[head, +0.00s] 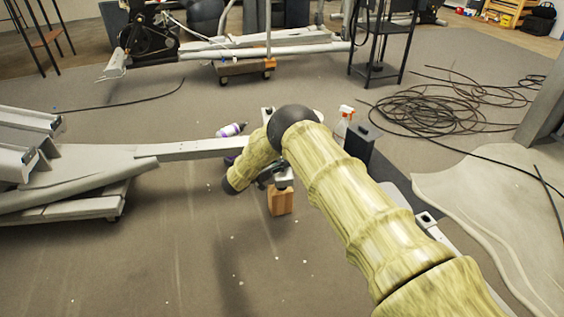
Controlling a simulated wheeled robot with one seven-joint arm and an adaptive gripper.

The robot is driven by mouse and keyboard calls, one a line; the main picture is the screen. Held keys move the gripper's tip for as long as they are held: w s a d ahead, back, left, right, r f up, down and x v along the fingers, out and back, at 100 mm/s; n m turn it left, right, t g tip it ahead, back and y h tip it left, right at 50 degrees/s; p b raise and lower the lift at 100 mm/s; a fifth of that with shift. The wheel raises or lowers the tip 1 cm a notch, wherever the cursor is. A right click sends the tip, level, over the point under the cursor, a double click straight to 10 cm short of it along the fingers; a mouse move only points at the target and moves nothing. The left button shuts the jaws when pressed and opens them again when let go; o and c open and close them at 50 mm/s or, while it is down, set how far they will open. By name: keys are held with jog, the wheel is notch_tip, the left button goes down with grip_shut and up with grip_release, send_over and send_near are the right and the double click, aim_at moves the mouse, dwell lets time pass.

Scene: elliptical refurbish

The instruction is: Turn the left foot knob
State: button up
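The elliptical frame's grey beam (200,150) runs from the left toward the middle and passes behind my arm. A small grey and black fitting (283,178) shows just above a wooden block (280,201); I cannot tell whether it is the foot's end, its knob or part of my gripper. My arm, in a yellowish ribbed cover, reaches in from the lower right, bends at a dark joint and folds down over the beam's end. It hides most of that area. My gripper's fingers cannot be made out, and the left foot knob cannot be clearly identified.
A spray bottle (343,121) and a dark box (360,141) stand behind my arm. A purple-and-white bottle (231,130) is by the beam. Coiled black cable (440,110) lies right. A wheeled dolly (243,70) is at the back. Floor at front left is open.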

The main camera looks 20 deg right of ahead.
jog(key=shift+d+m+g+h, duration=0.1)
jog(key=shift+m+g+h, duration=0.2)
jog(key=shift+m+g, duration=0.3)
jog(key=o, duration=1.1)
jog(key=shift+c, duration=0.2)
jog(key=v, duration=1.2)
jog(key=shift+r, duration=0.1)
